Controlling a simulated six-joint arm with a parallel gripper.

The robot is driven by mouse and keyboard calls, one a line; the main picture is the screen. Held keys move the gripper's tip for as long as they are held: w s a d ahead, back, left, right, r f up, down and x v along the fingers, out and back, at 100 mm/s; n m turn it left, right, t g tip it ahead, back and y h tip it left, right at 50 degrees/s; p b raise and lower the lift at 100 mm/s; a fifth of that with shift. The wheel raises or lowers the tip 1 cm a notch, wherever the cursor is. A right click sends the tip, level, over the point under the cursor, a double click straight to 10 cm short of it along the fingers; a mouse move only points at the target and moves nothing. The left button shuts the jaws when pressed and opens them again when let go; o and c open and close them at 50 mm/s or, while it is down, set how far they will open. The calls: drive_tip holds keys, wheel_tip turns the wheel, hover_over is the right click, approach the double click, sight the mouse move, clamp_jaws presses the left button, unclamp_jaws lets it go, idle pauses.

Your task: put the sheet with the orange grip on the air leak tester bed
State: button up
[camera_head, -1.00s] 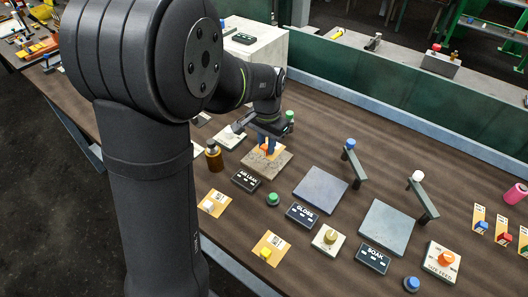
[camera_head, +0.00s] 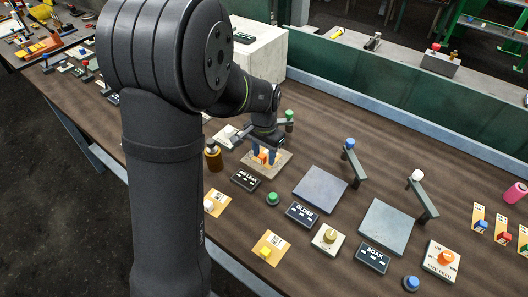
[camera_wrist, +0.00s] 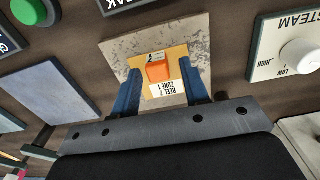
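The sheet with the orange grip (camera_wrist: 158,71) is a small tan card with a printed label reading "REEL 7 ZONE 1". It lies on the speckled grey-tan air leak tester bed (camera_wrist: 125,48), which also shows in the head view (camera_head: 281,159) behind the AIR LEAK sign (camera_head: 246,180). My gripper (camera_wrist: 164,90) is open, its blue fingers on either side of the orange grip with gaps to it. In the head view my gripper (camera_head: 264,153) is low over the bed, and its fingers partly hide the sheet.
A brown bottle (camera_head: 213,155) stands left of the bed and a green button (camera_head: 272,198) in front. The gloss bed (camera_head: 320,188) and soak bed (camera_head: 385,226) are empty to the right. A STEAM panel with a white knob (camera_wrist: 299,56) is close by.

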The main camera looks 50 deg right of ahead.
wheel_tip(320, 180, up, 12)
drive_tip(key=shift+r, duration=0.15)
idle(0.6)
wheel_tip(320, 180, down, 12)
drive_tip(key=shift+r, duration=1.85)
